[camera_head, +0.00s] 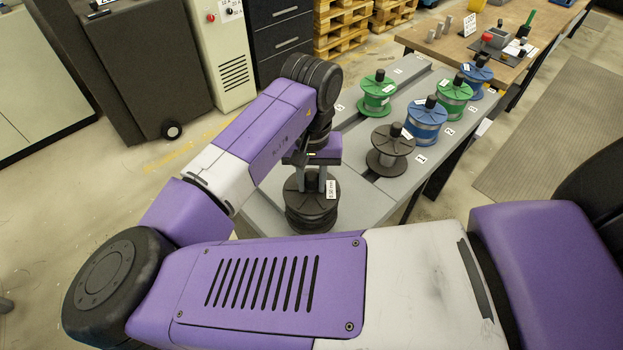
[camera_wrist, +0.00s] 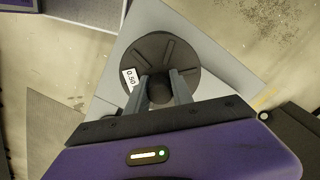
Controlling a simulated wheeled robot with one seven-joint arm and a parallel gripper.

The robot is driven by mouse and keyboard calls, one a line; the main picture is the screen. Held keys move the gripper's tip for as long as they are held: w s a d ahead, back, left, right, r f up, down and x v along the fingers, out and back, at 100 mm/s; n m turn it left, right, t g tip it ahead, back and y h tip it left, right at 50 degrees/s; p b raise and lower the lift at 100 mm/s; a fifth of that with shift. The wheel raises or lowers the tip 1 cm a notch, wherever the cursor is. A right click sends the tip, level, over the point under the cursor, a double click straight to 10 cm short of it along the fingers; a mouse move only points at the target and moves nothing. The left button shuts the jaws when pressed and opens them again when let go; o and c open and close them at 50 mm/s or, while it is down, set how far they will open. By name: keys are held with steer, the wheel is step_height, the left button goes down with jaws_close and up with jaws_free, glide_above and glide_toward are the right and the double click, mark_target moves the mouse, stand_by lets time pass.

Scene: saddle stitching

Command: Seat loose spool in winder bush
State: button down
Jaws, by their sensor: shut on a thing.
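A black spool (camera_head: 311,208) with a small white label stands or hangs at the near left end of the grey bench. My gripper (camera_head: 312,183) points down and is shut on the knob on top of this spool. In the wrist view the round flange (camera_wrist: 160,55) shows with its white label (camera_wrist: 130,78), and the knob (camera_wrist: 159,90) sits between the two fingers. The spool looks about upright. Its underside is hidden, so I cannot tell whether it touches the bench. I cannot make out a winder bush.
On the grey bench (camera_head: 345,165) stand a dark brown-grey spool (camera_head: 390,150), a near blue spool (camera_head: 426,120), a right green spool (camera_head: 454,97), a far blue spool (camera_head: 476,75) and a left green spool (camera_head: 377,95). A wooden table (camera_head: 437,42) with small items lies beyond.

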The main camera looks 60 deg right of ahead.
steer(key=shift+f, duration=0.25)
steer(key=c, duration=1)
jaws_free()
steer(key=shift+c, duration=0.2)
steer(key=shift+r, duration=3.95)
